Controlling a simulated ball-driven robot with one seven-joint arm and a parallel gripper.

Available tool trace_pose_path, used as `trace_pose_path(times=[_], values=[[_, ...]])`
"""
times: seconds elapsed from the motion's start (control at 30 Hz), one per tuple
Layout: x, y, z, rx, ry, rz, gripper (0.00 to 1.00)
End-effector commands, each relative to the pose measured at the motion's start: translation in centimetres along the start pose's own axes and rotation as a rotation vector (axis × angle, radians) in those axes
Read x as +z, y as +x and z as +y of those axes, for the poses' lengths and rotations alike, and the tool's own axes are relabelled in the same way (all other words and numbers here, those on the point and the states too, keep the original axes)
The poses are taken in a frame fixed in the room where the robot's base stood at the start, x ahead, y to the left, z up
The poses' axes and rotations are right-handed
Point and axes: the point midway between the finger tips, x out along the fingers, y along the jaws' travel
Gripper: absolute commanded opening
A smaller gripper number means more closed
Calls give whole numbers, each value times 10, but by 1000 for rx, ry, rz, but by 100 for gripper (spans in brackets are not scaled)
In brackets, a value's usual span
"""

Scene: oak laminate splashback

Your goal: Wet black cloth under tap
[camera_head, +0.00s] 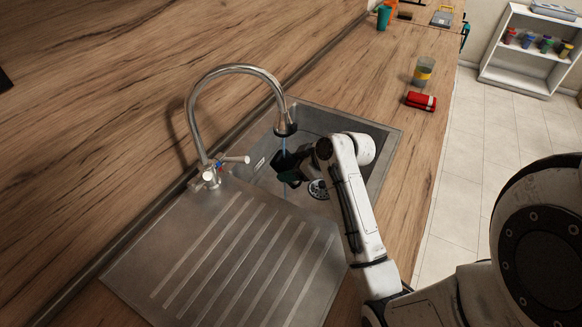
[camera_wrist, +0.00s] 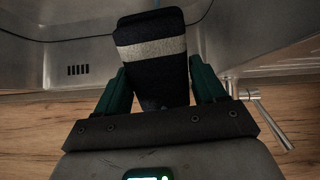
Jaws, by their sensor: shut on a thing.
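The black cloth (camera_wrist: 150,32), a folded strip with a pale grey band across it, is held between the green fingers of my gripper (camera_wrist: 160,82), which is shut on it. In the head view my gripper (camera_head: 297,162) is low over the sink basin (camera_head: 345,125), with the dark cloth (camera_head: 281,160) at its tip, below the spout. The metal tap (camera_head: 235,69) arches over the basin. A thin blue stream (camera_head: 284,146) runs down from its spout and appears to meet the cloth. Whether the cloth is soaked cannot be told.
The ribbed drainboard (camera_head: 225,255) is bare. A white shelf (camera_head: 520,65) stands on the tiled floor behind.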

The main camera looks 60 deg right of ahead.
Motion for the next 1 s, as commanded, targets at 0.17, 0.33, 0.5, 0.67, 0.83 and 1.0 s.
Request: trace_pose_path(times=[0.17, 0.33, 0.5, 0.67, 0.83, 1.0], values=[[6, -8, -1, -1, 2, 0, 40], [14, -17, -1, 0, 2, -1, 40], [22, -26, -2, 0, 2, 0, 40], [30, -35, -3, 0, 2, -1, 40], [37, -44, -4, 0, 1, 0, 40], [46, -53, -4, 1, 2, 0, 40]])
